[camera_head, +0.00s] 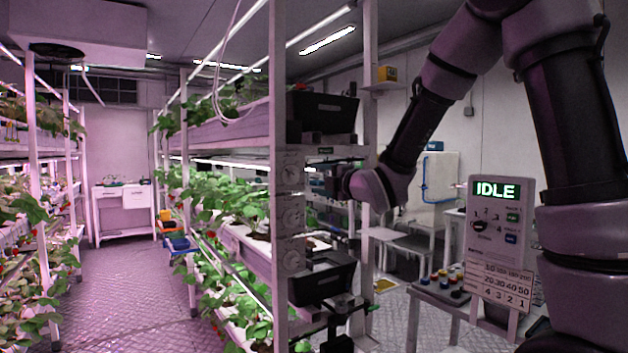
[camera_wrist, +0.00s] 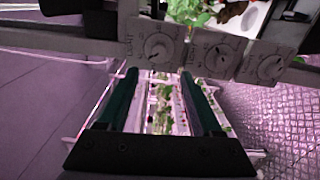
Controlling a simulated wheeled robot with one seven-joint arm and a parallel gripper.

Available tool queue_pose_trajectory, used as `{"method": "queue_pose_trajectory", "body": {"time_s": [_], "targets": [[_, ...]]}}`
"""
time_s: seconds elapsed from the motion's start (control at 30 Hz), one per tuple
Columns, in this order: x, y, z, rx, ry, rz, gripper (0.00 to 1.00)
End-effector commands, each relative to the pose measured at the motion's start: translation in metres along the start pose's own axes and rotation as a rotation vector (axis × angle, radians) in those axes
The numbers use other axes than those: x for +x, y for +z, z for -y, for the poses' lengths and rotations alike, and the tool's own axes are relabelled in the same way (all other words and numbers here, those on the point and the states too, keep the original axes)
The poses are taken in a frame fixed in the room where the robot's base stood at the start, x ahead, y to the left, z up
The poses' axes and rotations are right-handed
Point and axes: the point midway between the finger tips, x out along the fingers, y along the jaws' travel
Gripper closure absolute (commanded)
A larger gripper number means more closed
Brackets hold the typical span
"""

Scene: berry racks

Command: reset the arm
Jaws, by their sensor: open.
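My arm reaches down from the upper right of the head view and bends back toward the end of the middle rack (camera_head: 283,130). My gripper (camera_head: 320,180) is at that rack end, small and dark there, and partly lost against the dark parts behind it. In the wrist view my gripper (camera_wrist: 160,74) shows two dark green fingers spread apart. Nothing is between the fingers; through the gap I see rack rails and blurred plants farther off. The dial panels (camera_wrist: 160,45) on the rack end lie just beyond the fingertips; I cannot tell whether they touch.
Planted shelves (camera_head: 245,235) line the aisle, whose patterned floor (camera_head: 130,290) is clear. A sign post reading IDLE (camera_head: 497,190) and a small table with coloured knobs (camera_head: 440,290) stand at right. A white cabinet (camera_head: 122,205) stands at the back.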

Motion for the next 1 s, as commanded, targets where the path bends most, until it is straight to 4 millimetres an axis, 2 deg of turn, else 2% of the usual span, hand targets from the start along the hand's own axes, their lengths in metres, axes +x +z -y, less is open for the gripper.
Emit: {"method": "queue_pose_trajectory", "body": {"time_s": [0.27, 0.37, 0.47, 0.6, 0.73, 0.87, 0.9, 1.0], "targets": [[-0.002, 0.003, -0.002, 0.014, -0.005, 0.008, 0.33], [-0.012, 0.020, -0.006, 0.102, -0.038, 0.056, 0.33], [-0.038, 0.050, -0.012, 0.292, -0.100, 0.158, 0.33], [-0.097, 0.091, -0.015, 0.673, -0.191, 0.358, 0.33], [-0.162, 0.109, -0.010, 1.047, -0.242, 0.557, 0.33], [-0.231, 0.106, -0.002, 1.421, -0.260, 0.758, 0.33], [-0.251, 0.101, 0.001, 1.533, -0.260, 0.820, 0.33], [-0.296, 0.084, 0.008, 1.786, -0.252, 0.961, 0.33]]}}
